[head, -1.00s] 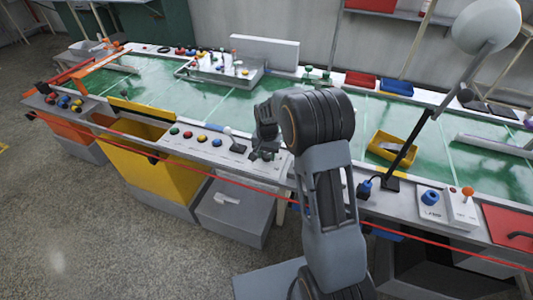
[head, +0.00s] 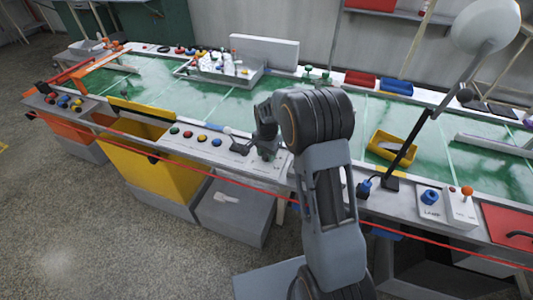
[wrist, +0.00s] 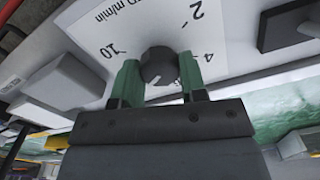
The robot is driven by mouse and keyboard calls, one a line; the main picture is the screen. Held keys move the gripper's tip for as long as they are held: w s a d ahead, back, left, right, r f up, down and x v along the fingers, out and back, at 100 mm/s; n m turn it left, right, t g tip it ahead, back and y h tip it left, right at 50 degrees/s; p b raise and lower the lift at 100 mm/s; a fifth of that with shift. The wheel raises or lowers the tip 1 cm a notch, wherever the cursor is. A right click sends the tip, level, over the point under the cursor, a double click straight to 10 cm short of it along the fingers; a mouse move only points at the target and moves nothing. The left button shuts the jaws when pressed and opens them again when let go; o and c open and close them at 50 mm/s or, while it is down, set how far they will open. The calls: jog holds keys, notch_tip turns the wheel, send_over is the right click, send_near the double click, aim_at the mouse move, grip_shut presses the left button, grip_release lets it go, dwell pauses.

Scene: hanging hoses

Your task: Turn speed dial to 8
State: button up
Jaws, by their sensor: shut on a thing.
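The speed dial (wrist: 158,65) is a dark round knob on a pale panel (wrist: 105,45) in the wrist view. The printed marks 10, 2 and 4 and part of "m/min" show around it. The 8 is not visible. A faint light line lies on the knob's lower face; I cannot tell which number it points to. My gripper (wrist: 160,80) has one green finger on each side of the knob and is shut on it. In the head view my gripper (head: 267,154) is down at the front panel and hides the dial.
A row of coloured buttons (head: 202,138) lies left of my gripper on the front panel. A yellow tray (head: 391,147) and a lamp (head: 487,25) stand to the right. A red cord (head: 240,182) runs along the front.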

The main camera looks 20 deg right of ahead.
aim_at(267, 154)
jog(key=shift+w+r, duration=0.1)
jog(key=o, duration=0.9)
jog(key=shift+o, duration=0.2)
notch_tip(267, 154, up, 14)
jog(key=shift+p, duration=0.45)
jog(key=shift+f, duration=0.2)
